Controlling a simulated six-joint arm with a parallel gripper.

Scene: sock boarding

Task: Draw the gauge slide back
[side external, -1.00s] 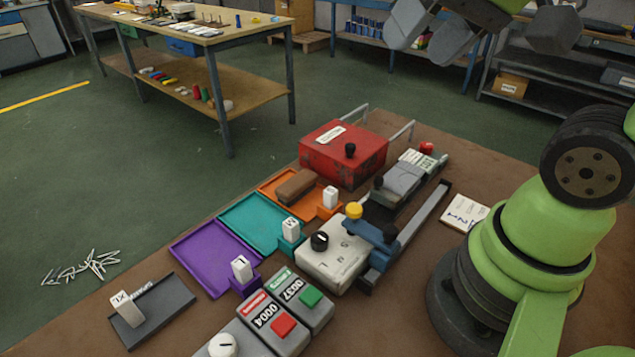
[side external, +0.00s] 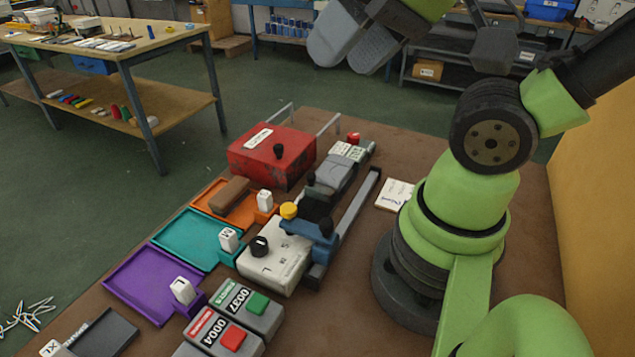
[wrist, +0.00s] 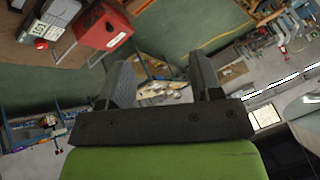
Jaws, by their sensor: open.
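The gauge unit stands mid-bench in the side external view. A blue slide (side external: 313,236) with a black knob sits at the near end of a long grey rail (side external: 357,212) beside the box. My gripper (side external: 418,50) is high above the far side of the bench, well away from the slide, with its grey fingers apart and nothing between them. In the wrist view my gripper (wrist: 161,70) is also open, with the floor beyond it. I cannot identify the blue slide in the wrist view.
A red box (side external: 271,158) with two metal rails stands behind the gauge unit. Orange, teal and purple trays (side external: 152,283) lie to the left. Counter boxes (side external: 250,310) with green and red buttons are in front. A white card (side external: 394,195) lies right of the rail.

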